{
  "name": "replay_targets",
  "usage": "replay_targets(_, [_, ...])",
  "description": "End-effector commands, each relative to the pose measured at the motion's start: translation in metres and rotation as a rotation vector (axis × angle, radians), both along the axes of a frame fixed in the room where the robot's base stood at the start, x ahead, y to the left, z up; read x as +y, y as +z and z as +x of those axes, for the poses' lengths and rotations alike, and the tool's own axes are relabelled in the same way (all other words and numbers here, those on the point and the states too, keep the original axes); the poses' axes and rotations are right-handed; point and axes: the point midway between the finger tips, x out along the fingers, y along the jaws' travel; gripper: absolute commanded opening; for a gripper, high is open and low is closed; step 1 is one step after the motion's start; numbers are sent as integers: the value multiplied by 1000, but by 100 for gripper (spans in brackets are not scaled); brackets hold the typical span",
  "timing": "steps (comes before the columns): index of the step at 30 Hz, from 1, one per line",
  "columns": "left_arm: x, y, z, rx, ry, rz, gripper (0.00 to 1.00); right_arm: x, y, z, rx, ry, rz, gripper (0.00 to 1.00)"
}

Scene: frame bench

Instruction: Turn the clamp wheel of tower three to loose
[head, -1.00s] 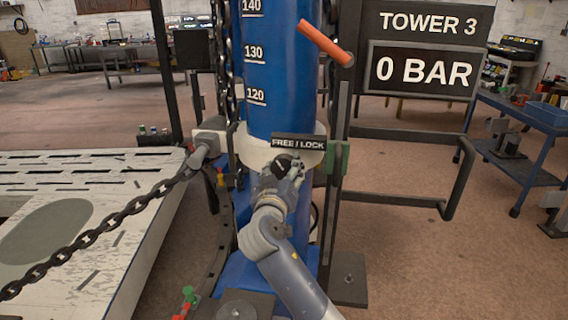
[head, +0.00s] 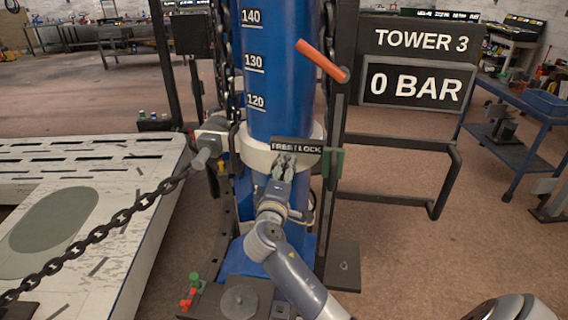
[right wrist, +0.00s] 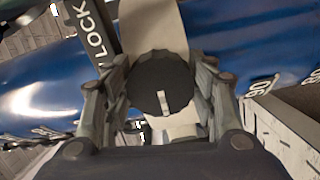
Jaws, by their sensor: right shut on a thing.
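Tower three is a blue column (head: 277,70) with a pale collar (head: 254,152) and a black FREE / LOCK label (head: 297,146). The clamp wheel (right wrist: 158,78) is a dark round knob with a pale mark on its face, seen in the right wrist view below the collar band. My right gripper (head: 286,160) is at the collar, just under the label, and its fingers (right wrist: 160,88) are closed around the wheel from both sides. In the head view the fingers mostly hide the wheel.
A chain (head: 118,217) runs from the collar's left side across a pale slotted bench (head: 150,215). A display (head: 416,88) reads 0 BAR under TOWER 3. An orange lever (head: 321,60) and a dark tube frame (head: 447,185) stand right of the column.

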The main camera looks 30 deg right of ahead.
Motion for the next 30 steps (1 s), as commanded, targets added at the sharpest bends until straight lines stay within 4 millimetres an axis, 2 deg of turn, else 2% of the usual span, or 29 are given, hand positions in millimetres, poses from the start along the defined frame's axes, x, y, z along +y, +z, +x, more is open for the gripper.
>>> replay_targets(1, [0,10,0,0,0,0,40,0,4,0,35,0,-34,28])
replay_targets(30, [0,99,0,0,0,0,40,1,7,1,660,1,-695,28])
